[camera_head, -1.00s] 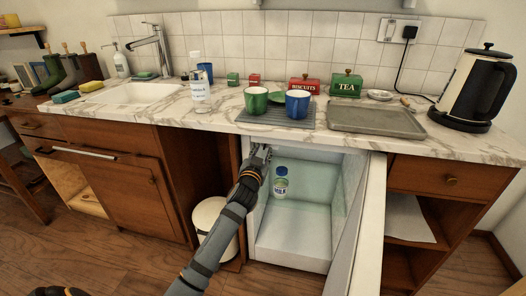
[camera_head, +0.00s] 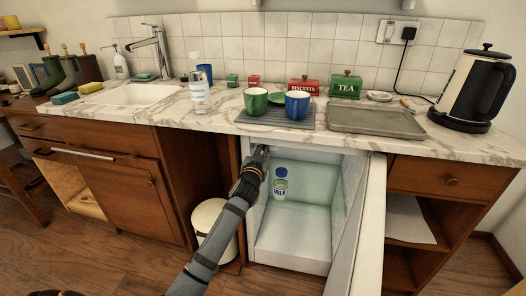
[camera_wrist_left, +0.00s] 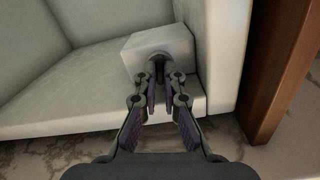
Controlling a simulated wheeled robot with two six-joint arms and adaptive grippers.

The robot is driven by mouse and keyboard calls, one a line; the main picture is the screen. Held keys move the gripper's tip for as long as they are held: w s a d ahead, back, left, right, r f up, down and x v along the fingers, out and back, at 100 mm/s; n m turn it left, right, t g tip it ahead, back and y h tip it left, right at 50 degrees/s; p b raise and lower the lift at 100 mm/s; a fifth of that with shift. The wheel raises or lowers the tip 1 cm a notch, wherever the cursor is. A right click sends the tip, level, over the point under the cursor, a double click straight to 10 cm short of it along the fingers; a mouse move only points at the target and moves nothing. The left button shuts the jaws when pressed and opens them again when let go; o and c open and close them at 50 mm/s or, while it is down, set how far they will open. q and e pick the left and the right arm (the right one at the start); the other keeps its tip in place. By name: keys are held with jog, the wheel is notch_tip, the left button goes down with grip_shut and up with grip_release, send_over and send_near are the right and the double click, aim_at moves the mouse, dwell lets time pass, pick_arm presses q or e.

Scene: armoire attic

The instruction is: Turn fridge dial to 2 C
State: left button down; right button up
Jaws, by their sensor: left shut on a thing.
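The small fridge (camera_head: 297,243) stands open under the counter, its door (camera_head: 361,232) swung out to the right. My left gripper (camera_head: 262,153) reaches into its upper left corner. In the left wrist view, the gripper (camera_wrist_left: 159,78) is shut on a round dial (camera_wrist_left: 157,55) on a pale box (camera_wrist_left: 178,46) fixed to the fridge wall. The fingers cover most of the dial, and no marks or numbers on it can be read. A milk bottle (camera_head: 281,184) with a blue cap stands inside the fridge. My right gripper does not show.
The marble counter (camera_head: 222,117) is above the fridge. It carries a green mug (camera_head: 256,101), a blue mug (camera_head: 297,104), a grey tray (camera_head: 375,121) and a kettle (camera_head: 474,88). A white bin (camera_head: 209,218) stands left of the fridge.

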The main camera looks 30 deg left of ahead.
pick_arm(q)
jog(key=shift+n+b, duration=0.3)
jog(key=shift+n, duration=0.9)
jog(key=c, duration=1.5)
grip_release()
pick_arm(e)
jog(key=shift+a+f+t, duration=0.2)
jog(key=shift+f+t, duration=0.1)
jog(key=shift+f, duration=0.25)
pick_arm(q)
jog(key=v, duration=1.2)
